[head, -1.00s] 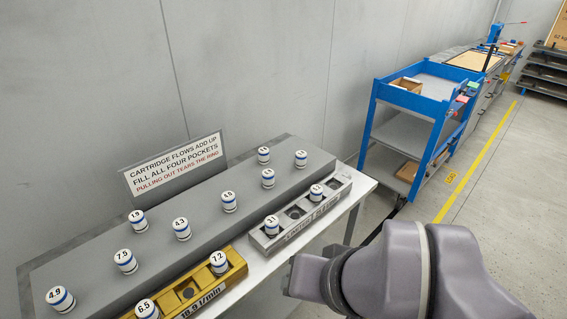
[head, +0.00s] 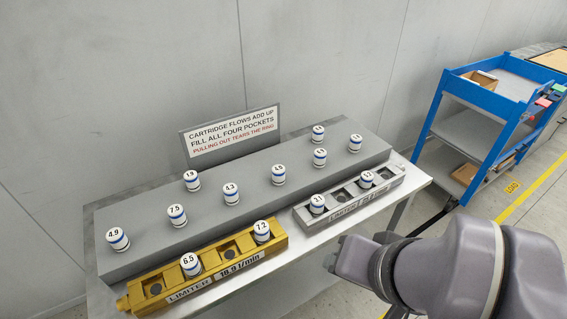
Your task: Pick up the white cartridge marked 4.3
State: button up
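The white cartridge marked 4.3 (head: 231,194) stands upright on the grey stepped block (head: 140,250), in the middle of its left half. It has a blue band and a white top, and nothing covers it. My arm comes in from the lower right. Its grey end (head: 352,258) is in front of the bench, well right of the cartridge and apart from it. I cannot make out fingertips there, or whether my gripper is open or shut.
Similar cartridges stand around it, including 7.5 (head: 177,215) and 4.9 (head: 117,239). In front are a gold pocket block (head: 215,277) holding 6.5 and 7.2, and a silver one (head: 345,212) holding two cartridges. A sign (head: 232,134) stands behind. A blue cart (head: 495,100) is at right.

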aim_at(230, 190)
jog(key=i+j, duration=0.1)
jog(key=j, duration=0.45)
jog(key=i+j+z, duration=0.1)
jog(key=j, duration=1.05)
jog(key=i+z, duration=0.05)
